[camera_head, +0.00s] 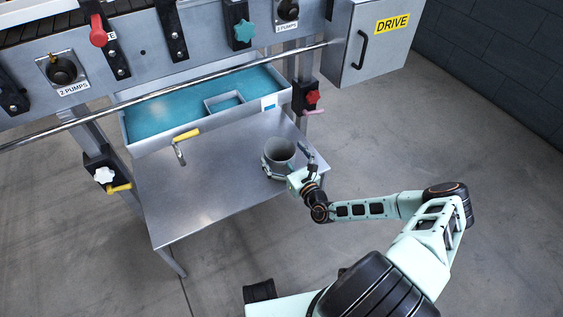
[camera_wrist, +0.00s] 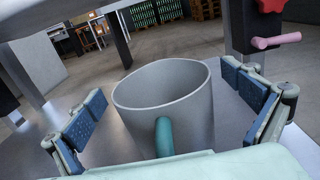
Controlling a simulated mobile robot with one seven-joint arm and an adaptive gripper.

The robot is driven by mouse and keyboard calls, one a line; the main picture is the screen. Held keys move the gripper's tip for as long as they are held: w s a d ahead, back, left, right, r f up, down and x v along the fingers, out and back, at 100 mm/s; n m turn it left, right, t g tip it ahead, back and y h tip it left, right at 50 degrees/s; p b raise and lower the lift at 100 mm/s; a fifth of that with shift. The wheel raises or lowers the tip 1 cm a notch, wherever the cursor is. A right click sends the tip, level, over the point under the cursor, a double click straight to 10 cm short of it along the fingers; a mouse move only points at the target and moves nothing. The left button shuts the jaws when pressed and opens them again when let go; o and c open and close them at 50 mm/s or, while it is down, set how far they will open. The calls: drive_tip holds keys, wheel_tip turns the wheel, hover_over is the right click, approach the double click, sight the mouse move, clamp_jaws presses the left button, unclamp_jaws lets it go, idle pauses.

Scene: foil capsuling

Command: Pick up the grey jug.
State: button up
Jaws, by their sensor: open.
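The grey jug (camera_head: 272,158) stands upright at the right side of the metal shelf (camera_head: 200,185), below the blue-lined tray. My gripper (camera_head: 290,162) is at the jug with its fingers spread to either side of it. In the wrist view the jug (camera_wrist: 190,115) sits between the two blue-padded fingers of my gripper (camera_wrist: 165,110), with a visible gap at the right finger. A teal handle (camera_wrist: 164,137) on the jug faces my wrist. The jug's lower part is hidden by my gripper's body. The jug looks empty where its inside shows.
The tray (camera_head: 165,143) with a teal floor hangs above the shelf. A yellow-handled tap (camera_head: 181,147) juts out at its front. A red knob (camera_head: 313,97) and pink lever (camera_head: 313,112) sit on the post close behind the jug. The shelf left of the jug is clear.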

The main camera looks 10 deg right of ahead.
drive_tip(key=c, duration=1.7)
drive_tip(key=shift+c, duration=0.7)
drive_tip(key=shift+r, duration=0.15)
